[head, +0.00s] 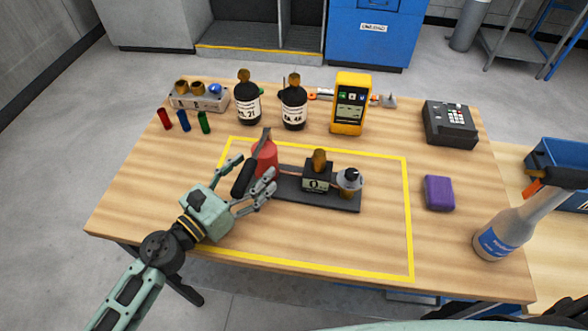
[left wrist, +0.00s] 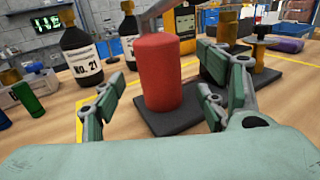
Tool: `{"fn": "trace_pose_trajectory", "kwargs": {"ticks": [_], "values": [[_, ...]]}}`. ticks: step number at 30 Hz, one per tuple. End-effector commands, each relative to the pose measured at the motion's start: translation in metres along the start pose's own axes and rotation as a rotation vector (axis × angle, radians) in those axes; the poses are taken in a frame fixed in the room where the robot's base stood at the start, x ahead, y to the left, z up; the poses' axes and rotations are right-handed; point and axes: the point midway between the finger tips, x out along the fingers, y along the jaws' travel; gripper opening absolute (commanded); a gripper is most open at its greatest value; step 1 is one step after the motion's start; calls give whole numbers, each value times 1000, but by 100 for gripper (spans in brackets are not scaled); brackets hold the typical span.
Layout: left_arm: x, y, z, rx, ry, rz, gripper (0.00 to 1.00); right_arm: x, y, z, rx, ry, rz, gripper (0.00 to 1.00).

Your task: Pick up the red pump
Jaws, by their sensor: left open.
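The red pump (head: 266,156) stands upright at the left end of a dark base plate (head: 340,202) on the wooden table, with a grey lever on top and a black grip pointing down toward my arm. My left gripper (head: 255,172) is open, with its fingers reaching toward the pump from the front left. In the left wrist view the red pump body (left wrist: 166,72) stands between the two open fingers (left wrist: 160,90), with a gap on its left side; contact on the right cannot be told. Its top is cut off there. My right gripper is not in view.
A purple block (head: 439,192) lies right. The front table area is clear.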

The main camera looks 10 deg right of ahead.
Motion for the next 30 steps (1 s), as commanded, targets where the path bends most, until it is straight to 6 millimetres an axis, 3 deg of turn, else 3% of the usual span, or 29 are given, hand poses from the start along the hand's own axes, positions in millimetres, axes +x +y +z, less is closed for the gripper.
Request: {"fn": "trace_pose_trajectory", "kwargs": {"ticks": [1, 6, 15, 30], "values": [[10, 1, 7, -2, -3, 1, 67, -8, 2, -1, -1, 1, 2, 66], [31, 1, 4, -1, -2, 0, 67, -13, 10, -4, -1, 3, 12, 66], [35, 1, 2, -1, 0, 0, 67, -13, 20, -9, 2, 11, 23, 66], [35, 1, 2, -1, 0, 1, 23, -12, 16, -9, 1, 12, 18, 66]]}}
